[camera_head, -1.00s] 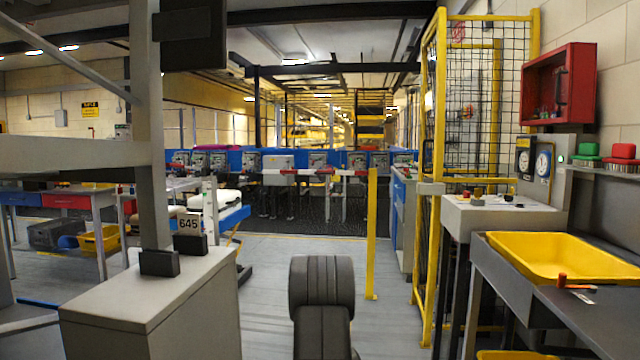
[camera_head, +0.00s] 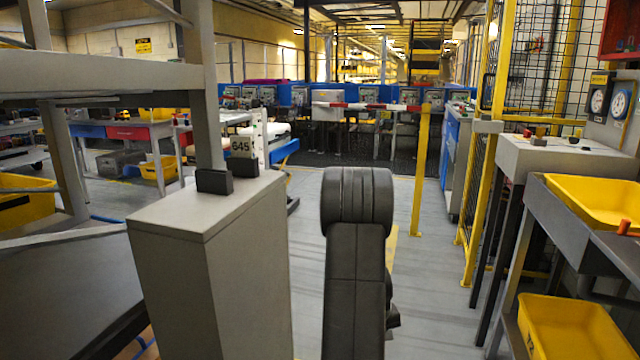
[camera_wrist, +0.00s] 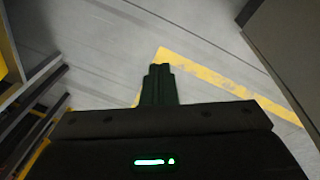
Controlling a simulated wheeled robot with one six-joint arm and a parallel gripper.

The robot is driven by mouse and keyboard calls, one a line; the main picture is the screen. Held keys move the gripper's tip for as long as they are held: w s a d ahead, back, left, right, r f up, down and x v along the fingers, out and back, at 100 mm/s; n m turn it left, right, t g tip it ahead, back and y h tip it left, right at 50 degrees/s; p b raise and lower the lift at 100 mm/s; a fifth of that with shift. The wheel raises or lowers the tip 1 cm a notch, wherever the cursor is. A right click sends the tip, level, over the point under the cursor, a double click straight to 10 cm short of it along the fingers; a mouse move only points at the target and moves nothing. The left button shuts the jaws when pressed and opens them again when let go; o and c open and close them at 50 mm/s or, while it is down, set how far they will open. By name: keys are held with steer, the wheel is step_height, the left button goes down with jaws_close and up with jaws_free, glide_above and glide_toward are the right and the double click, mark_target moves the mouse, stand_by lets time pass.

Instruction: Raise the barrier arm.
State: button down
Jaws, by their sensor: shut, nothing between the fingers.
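The barrier arm (camera_head: 365,106) is a thin red-and-white striped bar in the head view, ahead of me and beyond the grey cabinet. It lies about level. Its right end meets the upper part of a yellow post (camera_head: 420,170). Its left end stops short of a white post (camera_head: 262,140); I cannot tell how the bar is mounted. My gripper (camera_wrist: 158,72) shows in the wrist view with its dark fingers shut together and empty. It points at the floor and touches nothing visible. The barrier arm does not show in the wrist view.
A yellow mesh fence (camera_head: 500,130) and a bench (camera_head: 565,160) line the right. Grey floor (camera_head: 440,260) is open between them.

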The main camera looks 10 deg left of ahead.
steer(key=w+a+r+m+t+b, duration=0.1)
steer(key=w+r+m+t, duration=0.4)
steer(key=r+m, duration=0.5)
steer(key=w+a+r+m+t+b, duration=0.15)
steer(key=w+r+m+t, duration=0.25)
steer(key=r+m+t, duration=0.55)
steer(key=s+d+r+m+h, duration=0.3)
steer(key=r+m, duration=0.2)
steer(key=m, duration=0.4)
steer(key=s+d+r+m+h+b, duration=0.1)
steer(key=s+d+r+m+h, duration=0.1)
steer(key=m, duration=0.7)
steer(key=s+d+r+m+t+h, duration=0.1)
steer(key=s+d+r+m+h, duration=0.2)
steer(key=r+m, duration=0.5)
steer(key=shift+s+d+r+m+h, duration=0.25)
steer(key=shift+s+m+h, duration=0.3)
steer(key=shift+s+h, duration=0.5)
steer(key=shift+w+d, duration=0.15)
steer(key=shift+w, duration=0.05)
